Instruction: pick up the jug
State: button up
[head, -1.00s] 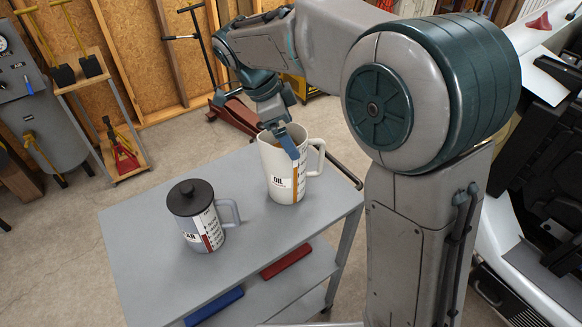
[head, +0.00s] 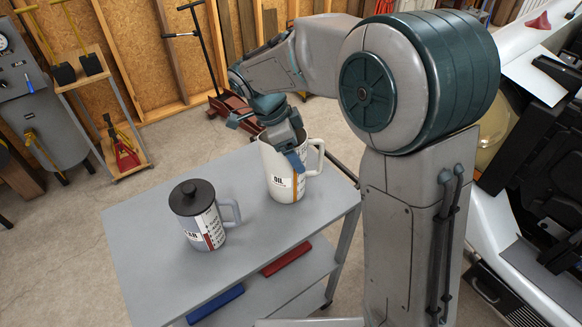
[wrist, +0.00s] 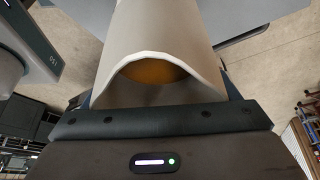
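A white jug (head: 279,182) labelled OIL stands upright on the grey cart, its handle to the right. A second, pale grey jug (head: 207,231) with a black lid and a partly visible label stands to its left. My gripper (head: 292,160) is at the top of the OIL jug, one finger in front of its wall; the other is hidden in the head view. In the wrist view the OIL jug (wrist: 160,28) lies between my fingers, with orange contents below the rim. The fingers straddle it and look open; whether they touch it is unclear.
The grey cart top (head: 150,262) has free room around the jugs. A red bar (head: 287,259) and a blue bar (head: 215,305) lie on its lower shelf. A wooden stand (head: 90,100) is at the left, a vehicle (head: 545,180) at the right.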

jog(key=c, duration=0.5)
